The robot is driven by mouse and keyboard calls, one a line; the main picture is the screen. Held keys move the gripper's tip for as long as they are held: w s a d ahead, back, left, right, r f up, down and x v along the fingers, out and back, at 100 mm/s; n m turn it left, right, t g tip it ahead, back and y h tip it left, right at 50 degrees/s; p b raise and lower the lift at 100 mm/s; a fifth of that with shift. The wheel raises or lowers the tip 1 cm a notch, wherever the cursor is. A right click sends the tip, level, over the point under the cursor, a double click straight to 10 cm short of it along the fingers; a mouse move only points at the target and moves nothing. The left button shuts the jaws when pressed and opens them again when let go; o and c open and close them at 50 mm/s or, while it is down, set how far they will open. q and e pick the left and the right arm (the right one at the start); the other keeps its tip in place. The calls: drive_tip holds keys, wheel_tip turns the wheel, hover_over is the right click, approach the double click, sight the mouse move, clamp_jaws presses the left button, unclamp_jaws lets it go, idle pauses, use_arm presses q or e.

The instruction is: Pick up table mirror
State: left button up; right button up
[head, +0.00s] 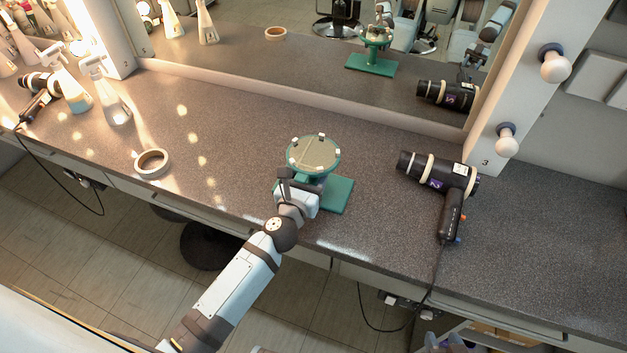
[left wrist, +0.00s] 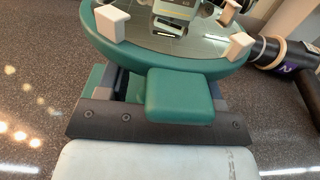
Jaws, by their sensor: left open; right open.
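The table mirror (head: 314,154) is a round glass in a green frame with white clips on its rim, on a green base (head: 338,194). It stands on the dark counter in the head view. My left gripper (head: 303,180) is open at the mirror's near side, just under the disc. In the left wrist view the mirror's disc (left wrist: 172,38) fills the top, and a green block (left wrist: 180,96) of the mirror lies in front of the dark palm, between the fingers. Contact with the fingers cannot be told. The fingertips are largely hidden under the disc. My right gripper is not in view.
A black hair dryer (head: 437,172) lies to the right, its cord over the counter edge. A tape roll (head: 152,163) lies to the left, with spray bottles (head: 110,98) further left. A wall mirror (head: 300,60) stands behind. Counter either side of the table mirror is free.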

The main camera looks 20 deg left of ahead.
use_arm(q)
drive_tip(key=w, duration=0.3)
drive_tip(key=shift+f, duration=0.1)
clamp_jaws()
